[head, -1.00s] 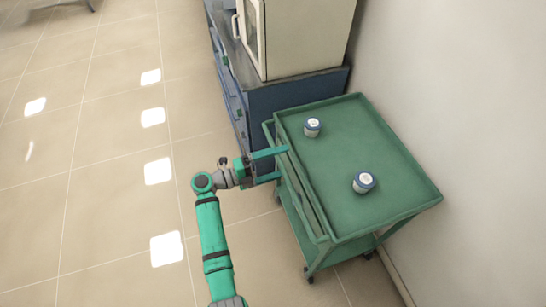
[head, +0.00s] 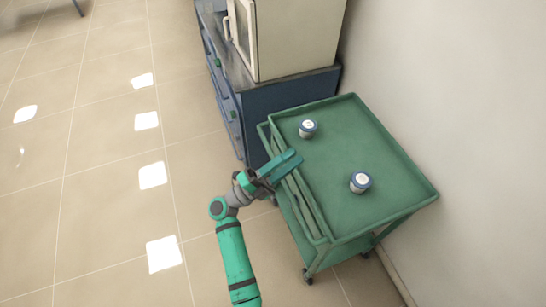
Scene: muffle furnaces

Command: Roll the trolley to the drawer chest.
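The green trolley (head: 335,158) stands beside the wall, with a raised rim, a lower shelf and a rail (head: 304,205) along its left side. Its far end is close to the end panel of the blue drawer chest (head: 290,104); I cannot tell whether they touch. My gripper (head: 285,165) is at the trolley's left rail, with its fingers reaching over the rail area toward the top tray. The fingers look close together in this view, and whether they grip the rail is unclear. No contact can be made out.
A cream furnace cabinet (head: 295,38) stands on the chest. The wall (head: 440,90) borders the right side. The tiled floor at left (head: 100,190) is open.

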